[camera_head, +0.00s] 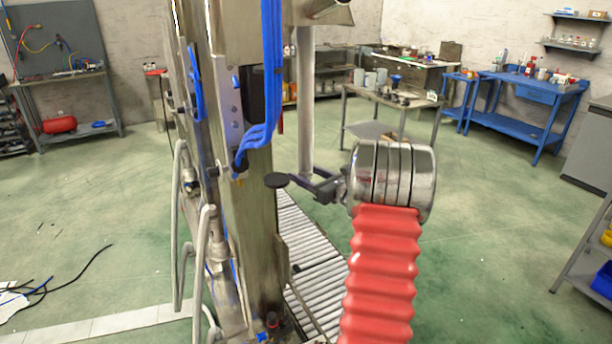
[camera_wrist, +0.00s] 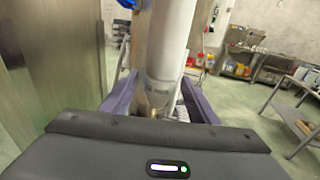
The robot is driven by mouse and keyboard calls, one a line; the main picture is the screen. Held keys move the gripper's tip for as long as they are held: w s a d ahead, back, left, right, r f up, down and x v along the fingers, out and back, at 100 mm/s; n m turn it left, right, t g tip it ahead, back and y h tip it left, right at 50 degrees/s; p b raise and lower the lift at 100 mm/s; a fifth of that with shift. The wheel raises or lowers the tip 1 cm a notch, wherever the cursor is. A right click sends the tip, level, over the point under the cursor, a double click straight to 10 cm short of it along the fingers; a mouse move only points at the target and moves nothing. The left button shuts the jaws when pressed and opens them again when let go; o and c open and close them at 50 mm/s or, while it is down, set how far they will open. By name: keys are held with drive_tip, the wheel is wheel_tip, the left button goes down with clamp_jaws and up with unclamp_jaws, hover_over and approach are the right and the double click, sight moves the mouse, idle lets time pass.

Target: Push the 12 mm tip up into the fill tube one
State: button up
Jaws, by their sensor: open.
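The pale fill tube (camera_head: 305,105) hangs vertically beside the steel column of the machine. In the wrist view, the pale tube (camera_wrist: 165,40) comes down between two purple fingers. My gripper (camera_head: 312,184) is at the tube's lower end. In the wrist view, my gripper (camera_wrist: 157,78) is open, with one finger on each side of the tube. I cannot tell whether either finger touches it. Faint lettering shows low on the tube. A separate 12 mm tip cannot be made out; the tube's bottom end is partly hidden by the gripper body.
The steel machine column (camera_head: 250,220) stands close to the left of my gripper, with blue hoses (camera_head: 270,80). A dark round disc (camera_head: 277,180) is just left of the fingers. A roller conveyor (camera_head: 310,255) runs below. Benches stand far behind; open floor lies to the right.

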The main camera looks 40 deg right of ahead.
drive_tip(key=shift+s, duration=0.1)
drive_tip(key=s, duration=1.3)
drive_tip(key=shift+s+a+r, duration=0.3)
